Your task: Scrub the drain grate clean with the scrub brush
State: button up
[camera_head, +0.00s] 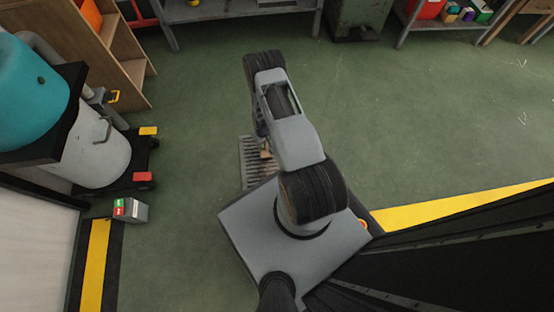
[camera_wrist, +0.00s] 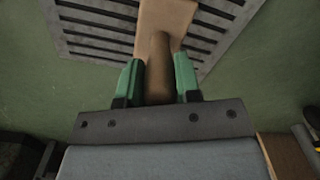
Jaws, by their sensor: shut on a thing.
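The drain grate (camera_head: 250,172) is a grey slotted plate in the green floor, partly hidden by my arm and base in the head view. In the wrist view the grate (camera_wrist: 95,28) spans the top, with dark slots. My gripper (camera_wrist: 158,80) has green fingers shut on the brown handle of the scrub brush (camera_wrist: 160,55). The brush's tan block (camera_wrist: 165,14) lies over the middle of the grate. The brush also shows as a small tan patch in the head view (camera_head: 266,154). Its bristles are hidden, so I cannot tell whether they touch the grate.
A teal-and-white machine (camera_head: 100,150) on a black wheeled base stands at the left. A small grey box with red and green buttons (camera_head: 130,210) is on the floor nearby. A wooden shelf (camera_head: 120,50) is at the back left. The floor right of my arm is clear.

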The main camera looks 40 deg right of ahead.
notch_tip(320, 180, up, 2)
jog(key=shift+r+p, duration=0.25)
jog(key=shift+p, duration=0.05)
jog(key=shift+s+r+p, duration=0.1)
jog(key=shift+r+p, duration=1.85)
jog(key=shift+r, duration=0.8)
